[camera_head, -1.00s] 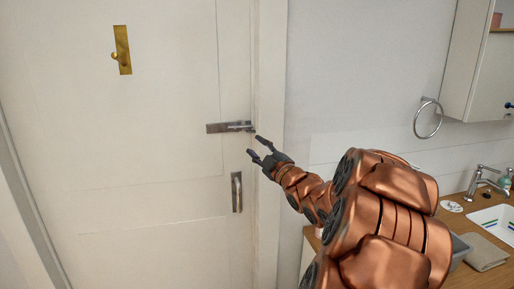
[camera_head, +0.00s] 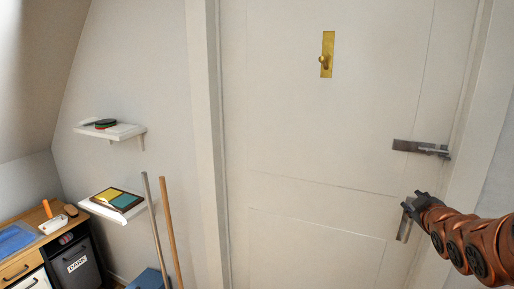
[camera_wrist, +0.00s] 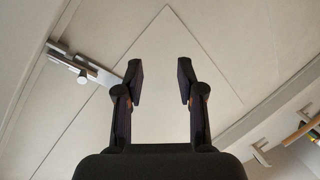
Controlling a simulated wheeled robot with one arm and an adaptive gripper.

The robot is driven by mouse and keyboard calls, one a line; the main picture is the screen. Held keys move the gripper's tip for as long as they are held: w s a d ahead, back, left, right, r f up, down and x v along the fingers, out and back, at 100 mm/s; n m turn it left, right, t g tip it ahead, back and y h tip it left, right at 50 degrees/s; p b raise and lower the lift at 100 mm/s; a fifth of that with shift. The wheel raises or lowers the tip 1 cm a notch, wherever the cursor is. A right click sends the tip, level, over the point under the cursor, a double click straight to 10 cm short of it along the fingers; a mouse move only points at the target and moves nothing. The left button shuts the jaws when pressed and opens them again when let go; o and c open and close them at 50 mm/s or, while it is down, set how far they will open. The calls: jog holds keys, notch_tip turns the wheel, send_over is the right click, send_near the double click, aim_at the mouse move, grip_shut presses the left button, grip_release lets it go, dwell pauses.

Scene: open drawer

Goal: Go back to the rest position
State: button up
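My gripper (camera_head: 418,203) is at the right in the head view, in front of the white door (camera_head: 320,140). It covers part of the silver vertical handle (camera_head: 405,226) there; whether it touches the handle cannot be told. In the wrist view my gripper (camera_wrist: 160,78) has its two dark fingers spread apart with nothing between them, only the pale door panel behind. The metal latch (camera_head: 421,148) is above the gripper in the head view and left of the fingers in the wrist view (camera_wrist: 82,66).
A brass knob plate (camera_head: 326,56) is higher on the door. Left of the door are two wall shelves (camera_head: 118,131) (camera_head: 131,214), two leaning poles (camera_head: 172,230) and a blue box (camera_head: 147,279). A wooden counter (camera_head: 36,217) with a dark bin (camera_head: 76,266) stands at the lower left.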

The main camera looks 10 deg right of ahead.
jog(key=s+a+f+m+g+y, duration=0.1)
jog(key=s+a+f+m+g, duration=0.1)
jog(key=s+a+f+g, duration=0.45)
jog(key=s+a+f+m+g+y, duration=0.15)
jog(key=s+a+f, duration=0.25)
jog(key=a, duration=0.6)
jog(key=s+a+f+m+g+y, duration=0.1)
jog(key=s+a+g, duration=0.3)
jog(key=s+a, duration=0.4)
jog(key=s+a+f+g+y, duration=0.2)
jog(key=s+a, duration=0.6)
jog(key=s, duration=0.6)
jog(key=shift+a+m+g, duration=0.35)
jog(key=shift+a+g, duration=0.05)
jog(key=shift+g, duration=0.5)
